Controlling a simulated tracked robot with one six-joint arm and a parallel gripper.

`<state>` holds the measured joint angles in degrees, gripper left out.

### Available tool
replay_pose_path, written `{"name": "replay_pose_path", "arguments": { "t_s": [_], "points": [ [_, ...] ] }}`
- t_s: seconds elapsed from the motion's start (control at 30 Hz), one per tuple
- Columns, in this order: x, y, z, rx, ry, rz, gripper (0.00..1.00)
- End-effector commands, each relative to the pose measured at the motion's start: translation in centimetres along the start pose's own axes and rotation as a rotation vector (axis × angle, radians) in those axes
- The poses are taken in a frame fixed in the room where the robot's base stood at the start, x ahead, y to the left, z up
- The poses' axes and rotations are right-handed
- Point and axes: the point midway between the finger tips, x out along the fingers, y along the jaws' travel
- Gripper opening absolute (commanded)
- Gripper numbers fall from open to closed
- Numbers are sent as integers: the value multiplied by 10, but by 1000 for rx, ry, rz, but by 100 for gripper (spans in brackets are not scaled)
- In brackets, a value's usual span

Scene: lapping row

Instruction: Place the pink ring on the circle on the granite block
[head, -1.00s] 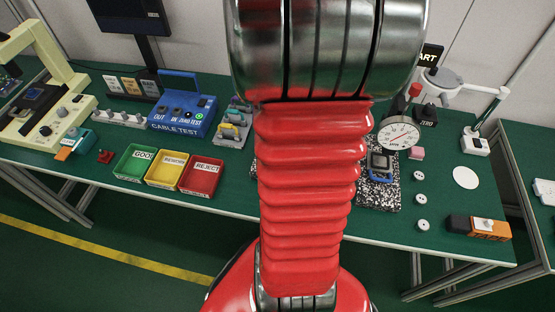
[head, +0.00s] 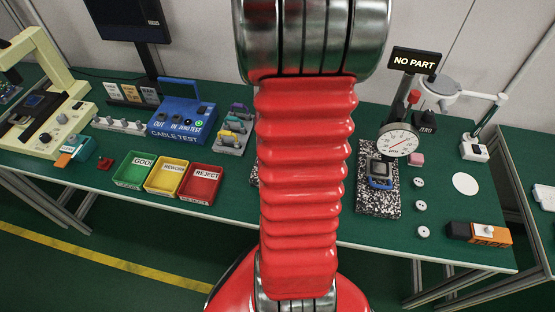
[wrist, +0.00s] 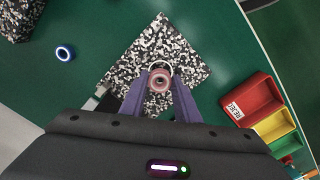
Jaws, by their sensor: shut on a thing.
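My gripper (wrist: 159,80) shows in the wrist view with its two purple fingers shut on the pink ring (wrist: 160,77). The ring is over the speckled black-and-white granite block (wrist: 192,62). I cannot tell whether the ring touches the block. In the head view my arm hides the gripper, the ring and nearly all of this block; a sliver of its edge (head: 254,175) shows.
A second granite block (head: 378,205) carries a dial gauge (head: 398,140). A blue ring (wrist: 64,53) lies on the green top in the wrist view. The red REJECT tray (head: 202,186) stands left of my arm, beside yellow and green trays. A sign (head: 414,62) reads NO PART.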

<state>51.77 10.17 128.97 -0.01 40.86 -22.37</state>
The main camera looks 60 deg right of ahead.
Motion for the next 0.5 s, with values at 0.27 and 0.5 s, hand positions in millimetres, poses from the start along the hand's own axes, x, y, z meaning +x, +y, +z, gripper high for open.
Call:
{"name": "replay_pose_path", "arguments": {
  "t_s": [0.27, 0.5],
  "points": [
    [18, 0, 1, 0, -3, -1, 7],
    [38, 0, 0, -1, -1, 0, 7]
  ]
}}
